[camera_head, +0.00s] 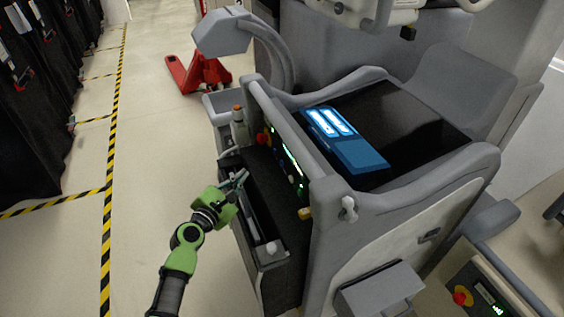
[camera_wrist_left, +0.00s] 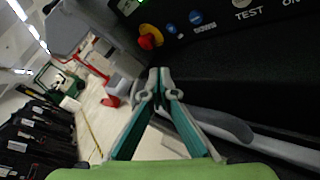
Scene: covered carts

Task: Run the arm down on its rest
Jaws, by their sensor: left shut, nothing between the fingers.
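The grey machine (camera_head: 390,225) fills the middle and right of the head view. A grey curved arm with a blocky head (camera_head: 222,33) rises at its back left; I cannot tell whether it touches a rest. The machine's dark control panel (camera_head: 288,165) faces left. In the left wrist view it shows a blue DOWN button (camera_wrist_left: 196,18), another blue button (camera_wrist_left: 172,28), an orange-red knob (camera_wrist_left: 150,37) and a TEST label. My left gripper (camera_head: 243,177) is shut and empty, just left of the panel. Its fingertips (camera_wrist_left: 160,72) are below the knob and buttons in the wrist view. My right gripper is not in view.
A tray (camera_head: 272,257) with a pale rod runs along the machine's left side, beside my gripper. A red pallet jack (camera_head: 200,72) stands behind. Black covered carts (camera_head: 30,110) line the left. The floor between is clear. Another panel is at lower right.

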